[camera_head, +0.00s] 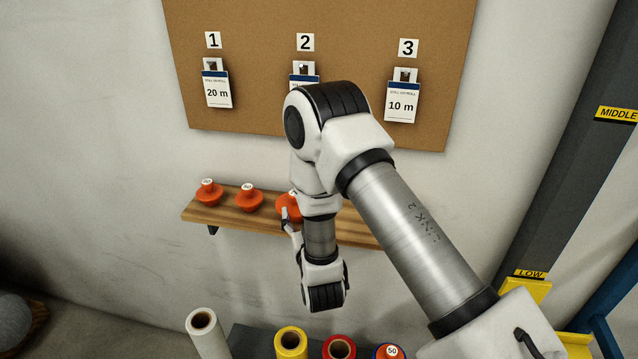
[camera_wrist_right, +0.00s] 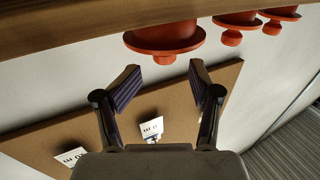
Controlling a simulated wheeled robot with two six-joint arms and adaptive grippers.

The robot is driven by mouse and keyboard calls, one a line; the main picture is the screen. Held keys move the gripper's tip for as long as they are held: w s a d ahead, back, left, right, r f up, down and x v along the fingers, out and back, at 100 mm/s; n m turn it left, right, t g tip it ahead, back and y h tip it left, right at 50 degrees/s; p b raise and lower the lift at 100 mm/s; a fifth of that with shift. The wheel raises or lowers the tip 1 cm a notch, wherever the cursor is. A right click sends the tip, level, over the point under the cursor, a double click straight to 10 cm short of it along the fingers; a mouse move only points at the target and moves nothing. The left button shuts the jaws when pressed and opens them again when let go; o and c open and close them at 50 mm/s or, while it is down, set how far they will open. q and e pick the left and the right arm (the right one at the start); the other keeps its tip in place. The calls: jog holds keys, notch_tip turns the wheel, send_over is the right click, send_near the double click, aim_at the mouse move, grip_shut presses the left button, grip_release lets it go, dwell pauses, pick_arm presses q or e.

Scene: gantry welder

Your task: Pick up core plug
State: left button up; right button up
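Several orange-red core plugs stand on a wooden shelf (camera_head: 226,207) on the wall. The left plug (camera_head: 208,192) and the middle plug (camera_head: 249,201) are in plain view in the head view. The third plug (camera_head: 283,207) is partly hidden by my right arm. My right gripper (camera_head: 290,222) is just in front of this third plug. In the right wrist view my right gripper (camera_wrist_right: 165,68) is open and empty. Its fingers point at the nearest plug (camera_wrist_right: 165,38), with a small gap between. My left gripper is not in view.
A corkboard (camera_head: 320,20) with numbered cards hangs above the shelf. Below stand a white roll (camera_head: 202,330), a yellow roll (camera_head: 291,341), a red roll (camera_head: 339,347) and a roll topped by a plug marked 50 (camera_head: 391,352). A dark post (camera_head: 560,160) rises at right.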

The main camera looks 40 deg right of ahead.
jog(key=p+x, duration=0.3)
jog(key=x, duration=0.3)
jog(key=shift+w+p, duration=0.2)
jog(key=shift+p, duration=0.1)
jog(key=shift+w+f, duration=0.2)
jog(key=shift+w, duration=0.05)
jog(key=shift+c, duration=0.3)
jog(key=shift+s+a, duration=0.1)
grip_shut()
